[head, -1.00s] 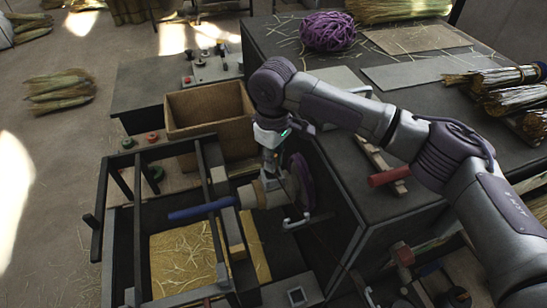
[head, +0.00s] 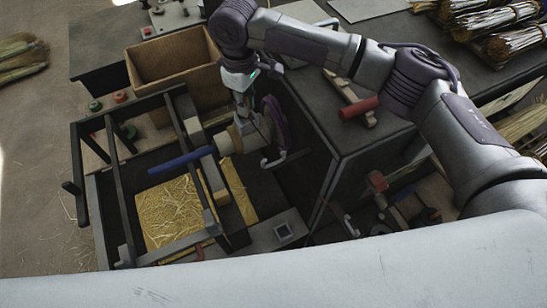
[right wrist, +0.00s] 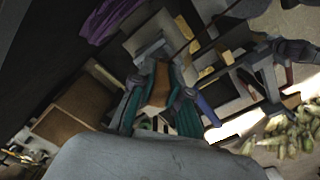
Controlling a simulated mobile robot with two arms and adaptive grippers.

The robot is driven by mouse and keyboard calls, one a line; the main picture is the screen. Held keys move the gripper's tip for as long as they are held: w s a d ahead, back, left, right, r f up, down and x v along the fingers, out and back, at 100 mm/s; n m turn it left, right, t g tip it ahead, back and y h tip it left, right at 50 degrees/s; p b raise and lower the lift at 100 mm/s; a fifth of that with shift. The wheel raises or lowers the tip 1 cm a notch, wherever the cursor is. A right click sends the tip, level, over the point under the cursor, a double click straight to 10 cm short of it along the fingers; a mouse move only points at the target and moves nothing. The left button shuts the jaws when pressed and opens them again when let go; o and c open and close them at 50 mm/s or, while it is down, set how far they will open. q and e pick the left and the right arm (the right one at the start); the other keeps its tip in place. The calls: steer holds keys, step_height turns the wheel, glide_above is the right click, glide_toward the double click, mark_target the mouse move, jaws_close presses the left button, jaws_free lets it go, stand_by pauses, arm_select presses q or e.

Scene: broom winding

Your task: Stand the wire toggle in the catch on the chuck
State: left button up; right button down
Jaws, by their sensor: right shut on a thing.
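The chuck (head: 236,139) is a pale, tan and grey round body on the winding machine, with a purple wheel (head: 279,122) behind it and a blue-handled bar (head: 181,161) pointing left. My right gripper (head: 244,118) reaches down onto the chuck's top from above. In the right wrist view its teal fingers (right wrist: 157,112) stand on either side of a tan-brown part (right wrist: 158,86). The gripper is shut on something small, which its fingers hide. I cannot make out the wire toggle or the catch clearly. My left gripper is out of view.
A dark frame (head: 108,158) surrounds a straw-filled tray (head: 172,212) left of the chuck. A cardboard box (head: 176,66) stands behind. A dark bench (head: 372,140) with a red-handled tool (head: 360,107) lies close on the right. A bent grey handle (head: 272,162) juts below the wheel.

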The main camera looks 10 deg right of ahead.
steer(key=shift+f, duration=0.2)
steer(key=shift+f, duration=0.75)
steer(key=c, duration=1.1)
jaws_free()
steer(key=shift+o, duration=0.2)
step_height(320, 180, up, 12)
steer(key=shift+f, duration=0.1)
